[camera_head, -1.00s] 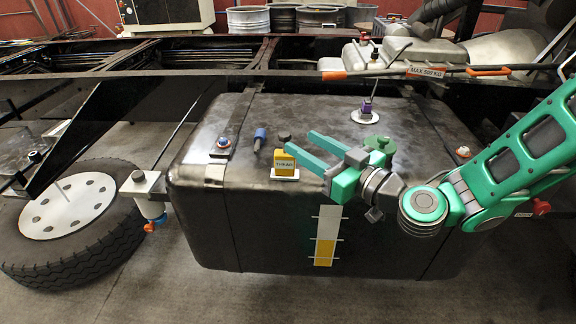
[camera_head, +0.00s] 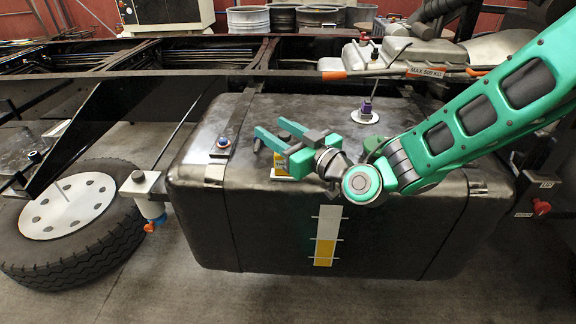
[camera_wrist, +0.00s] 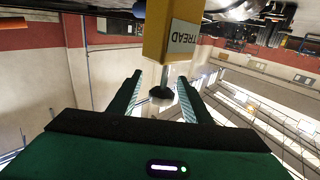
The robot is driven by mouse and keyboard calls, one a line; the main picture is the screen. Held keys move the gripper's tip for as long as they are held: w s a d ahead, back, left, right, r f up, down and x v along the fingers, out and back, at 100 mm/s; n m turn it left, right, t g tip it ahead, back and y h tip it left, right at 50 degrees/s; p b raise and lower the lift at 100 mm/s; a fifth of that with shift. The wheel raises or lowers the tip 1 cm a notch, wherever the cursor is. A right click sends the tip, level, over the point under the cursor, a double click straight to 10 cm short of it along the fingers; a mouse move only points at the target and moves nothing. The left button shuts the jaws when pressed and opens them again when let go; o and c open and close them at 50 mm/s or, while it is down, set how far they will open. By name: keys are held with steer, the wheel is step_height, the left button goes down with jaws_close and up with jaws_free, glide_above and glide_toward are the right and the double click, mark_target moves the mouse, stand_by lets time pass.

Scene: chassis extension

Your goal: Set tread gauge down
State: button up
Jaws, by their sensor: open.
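The tread gauge is a yellow block with a TREAD label, a thin stem and a dark knob. In the head view the tread gauge (camera_head: 280,168) is mostly hidden behind my gripper (camera_head: 270,127), above its pale pad (camera_head: 283,179) on the black tank. In the wrist view the tread gauge (camera_wrist: 172,45) shows upside down at top centre, its stem pointing down the picture. Its dark knob (camera_wrist: 161,92) appears between the fingers of my gripper (camera_wrist: 160,77). The fingers are open, with gaps on both sides of the knob. Whether the block rests on the pad is hidden.
The black tank (camera_head: 400,220) has a bolted strap at its left and a purple fitting (camera_head: 366,107) on a white disc to the right. An orange-ended bar (camera_head: 400,73) crosses behind. A tyre (camera_head: 80,255) lies at the left.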

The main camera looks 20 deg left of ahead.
steer(key=shift+w+a, duration=0.3)
steer(key=shift+a, duration=0.1)
